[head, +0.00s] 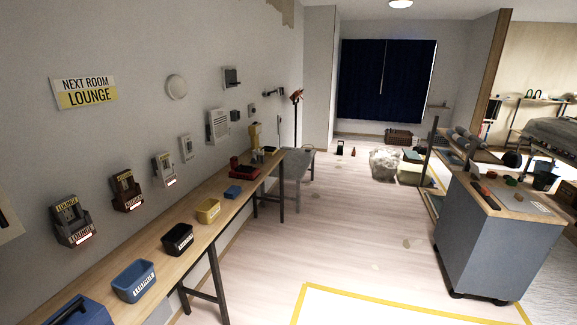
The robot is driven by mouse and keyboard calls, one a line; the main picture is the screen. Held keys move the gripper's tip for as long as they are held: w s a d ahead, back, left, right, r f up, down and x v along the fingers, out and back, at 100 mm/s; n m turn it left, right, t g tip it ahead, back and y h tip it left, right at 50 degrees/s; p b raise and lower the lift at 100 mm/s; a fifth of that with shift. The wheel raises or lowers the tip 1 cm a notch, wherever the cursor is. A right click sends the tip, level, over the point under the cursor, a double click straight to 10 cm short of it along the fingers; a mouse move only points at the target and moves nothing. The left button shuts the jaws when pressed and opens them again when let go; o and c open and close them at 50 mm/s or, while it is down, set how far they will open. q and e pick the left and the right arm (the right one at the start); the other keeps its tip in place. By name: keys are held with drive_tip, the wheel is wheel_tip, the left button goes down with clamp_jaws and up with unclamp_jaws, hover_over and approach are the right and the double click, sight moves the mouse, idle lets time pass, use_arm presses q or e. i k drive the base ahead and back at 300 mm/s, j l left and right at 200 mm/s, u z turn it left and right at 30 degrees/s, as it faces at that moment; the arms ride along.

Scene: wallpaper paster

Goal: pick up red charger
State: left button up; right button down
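A red block-like object (240,170) with a dark part on it lies toward the far end of the long wooden bench (200,240) along the left wall. It may be the red charger, but it is too small to tell for sure. Another red item (297,96) sits on top of a dark upright stand farther back. Neither of my grippers is in view, and nothing touches the red object.
On the bench stand a blue bin (134,281), a black bin (178,239), a yellow bin (208,211) and a blue block (233,192). A grey wheeled cabinet (490,245) stands at right. The floor between is largely clear.

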sight(248, 172)
drive_tip(key=i+z, duration=0.25)
drive_tip(key=i, duration=0.55)
drive_tip(key=i+u, duration=0.1)
drive_tip(key=i, duration=0.7)
drive_tip(key=i+l, duration=0.2)
drive_tip(key=i, duration=0.55)
drive_tip(key=i+l+u, duration=0.1)
drive_tip(key=i+u, duration=0.25)
drive_tip(key=i, duration=0.15)
drive_tip(key=i+l+u, duration=0.65)
drive_tip(key=i, duration=0.25)
